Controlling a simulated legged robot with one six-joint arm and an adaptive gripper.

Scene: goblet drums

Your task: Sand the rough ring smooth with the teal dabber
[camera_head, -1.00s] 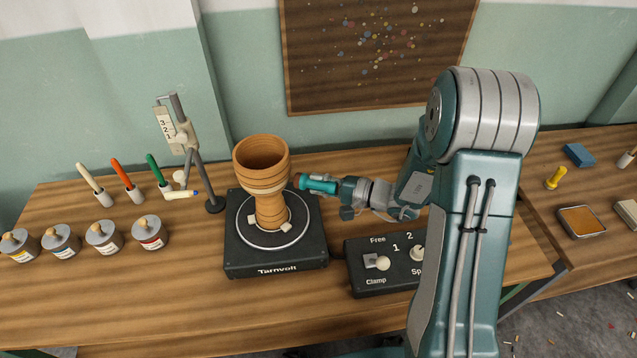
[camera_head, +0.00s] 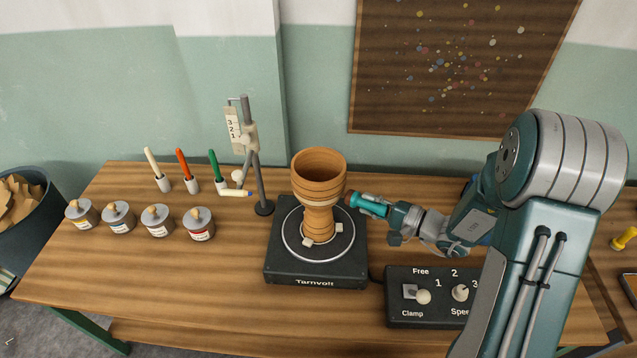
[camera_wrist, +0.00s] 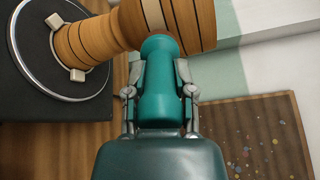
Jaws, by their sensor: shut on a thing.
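A wooden goblet drum (camera_head: 320,175) stands upright on the turntable (camera_head: 290,274), its foot between small pale clamp blocks. A paler ring (camera_head: 318,192) runs around its bowl; it also shows in the wrist view (camera_wrist: 153,14). My gripper (camera_head: 378,206) is shut on the teal dabber (camera_head: 369,204) to the right of the drum. In the wrist view the dabber (camera_wrist: 160,85) lies between the two fingers, its rounded end against or very close to the drum's side by the pale ring. The dabber's tip is hidden there, so contact is not certain.
A control box (camera_head: 408,313) with a Free/Clamp switch and a speed knob sits front right. A stand (camera_head: 262,190) holding a scale and a pen is left of the turntable. Several pots (camera_head: 158,221) and brushes (camera_head: 187,171) stand farther left. The front left of the bench is clear.

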